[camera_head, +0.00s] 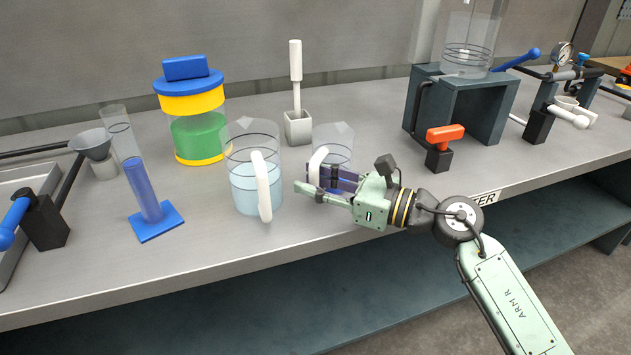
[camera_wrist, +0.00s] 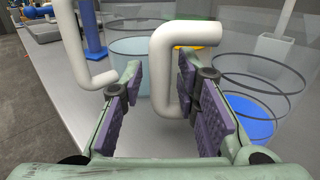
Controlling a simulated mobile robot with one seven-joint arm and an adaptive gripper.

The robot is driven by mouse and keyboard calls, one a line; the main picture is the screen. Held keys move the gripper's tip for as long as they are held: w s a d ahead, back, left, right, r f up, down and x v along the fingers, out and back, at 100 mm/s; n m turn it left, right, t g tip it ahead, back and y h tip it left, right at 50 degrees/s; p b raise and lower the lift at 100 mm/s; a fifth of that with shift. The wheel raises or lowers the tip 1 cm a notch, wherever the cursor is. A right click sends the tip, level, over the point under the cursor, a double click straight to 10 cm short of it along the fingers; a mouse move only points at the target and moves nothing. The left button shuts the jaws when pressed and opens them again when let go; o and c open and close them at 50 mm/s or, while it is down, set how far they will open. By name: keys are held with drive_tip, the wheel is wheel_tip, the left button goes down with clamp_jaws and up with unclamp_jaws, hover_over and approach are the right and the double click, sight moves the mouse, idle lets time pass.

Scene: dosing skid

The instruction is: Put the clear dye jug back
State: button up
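A small clear jug (camera_head: 335,137) with a white handle (camera_head: 318,160) stands near the bench's front edge, partly hidden behind my gripper (camera_head: 306,179). In the wrist view its clear wall (camera_wrist: 268,75) is at right, with a blue patch low down; I cannot tell whether that is liquid or a base. My gripper is open, its purple pads either side of the handle (camera_wrist: 160,75) with a gap showing. A larger clear jug (camera_head: 240,160) with pale blue liquid and a white handle stands just left; its handle (camera_wrist: 75,45) is left of my fingers.
A blue post (camera_head: 143,190) is at left. A dark stand (camera_head: 480,90) and red-handled valve (camera_head: 443,145) are at right. Bench (camera_head: 330,225) is clear in front.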

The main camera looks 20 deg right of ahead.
drive_tip(key=shift+o, duration=0.3)
drive_tip(key=shift+r, duration=0.1)
drive_tip(key=shift+r+p, duration=0.15)
drive_tip(key=shift+p, duration=0.2)
drive_tip(key=b+v, duration=0.3)
drive_tip(key=v, duration=0.9)
